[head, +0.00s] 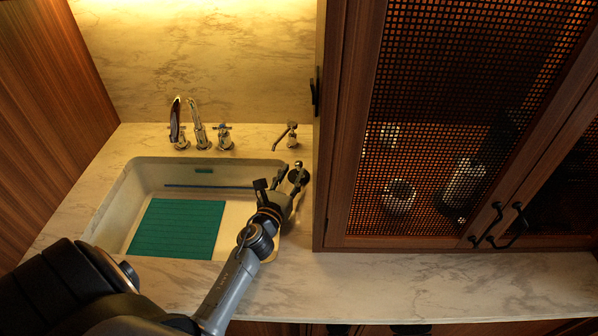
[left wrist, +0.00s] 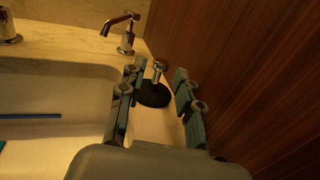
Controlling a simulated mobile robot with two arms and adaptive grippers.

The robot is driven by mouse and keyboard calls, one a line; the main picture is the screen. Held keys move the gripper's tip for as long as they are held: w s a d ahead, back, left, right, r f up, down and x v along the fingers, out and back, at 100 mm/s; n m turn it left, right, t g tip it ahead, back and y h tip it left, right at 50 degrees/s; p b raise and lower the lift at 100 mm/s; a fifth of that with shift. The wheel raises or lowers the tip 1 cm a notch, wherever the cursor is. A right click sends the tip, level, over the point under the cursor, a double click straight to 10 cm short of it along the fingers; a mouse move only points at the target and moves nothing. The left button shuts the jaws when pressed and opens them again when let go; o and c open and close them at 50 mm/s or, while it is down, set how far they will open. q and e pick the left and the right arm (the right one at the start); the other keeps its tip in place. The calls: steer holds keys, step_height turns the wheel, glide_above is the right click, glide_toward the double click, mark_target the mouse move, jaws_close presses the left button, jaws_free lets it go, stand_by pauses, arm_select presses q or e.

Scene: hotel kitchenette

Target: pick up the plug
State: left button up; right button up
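The plug is a black disc with a metal knob on top (head: 299,176). It stands on the marble counter just right of the sink, close to the cabinet side. My left gripper (head: 288,181) is at the sink's right edge beside the plug in the head view. In the left wrist view the plug (left wrist: 154,92) shows between the two spread fingers of the left gripper (left wrist: 160,74). The fingers are open and hold nothing. Whether they touch the plug cannot be told. My right gripper is in neither view.
The sink (head: 118,208) holds a green mat (head: 176,229) and a thin blue stick (head: 215,186). Taps (head: 197,125) and a small spout (head: 287,136) stand behind it. A wooden mesh-door cabinet (head: 337,150) rises close on the right. The front counter (head: 430,285) is clear.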

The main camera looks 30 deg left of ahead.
mark_target(297, 166)
arm_select(q)
steer(key=p+x, duration=0.1)
steer(key=x, duration=0.4)
steer(key=shift+w, duration=0.2)
steer(key=shift+s+d+r, duration=0.1)
steer(key=shift+c, duration=1.3)
jaws_close()
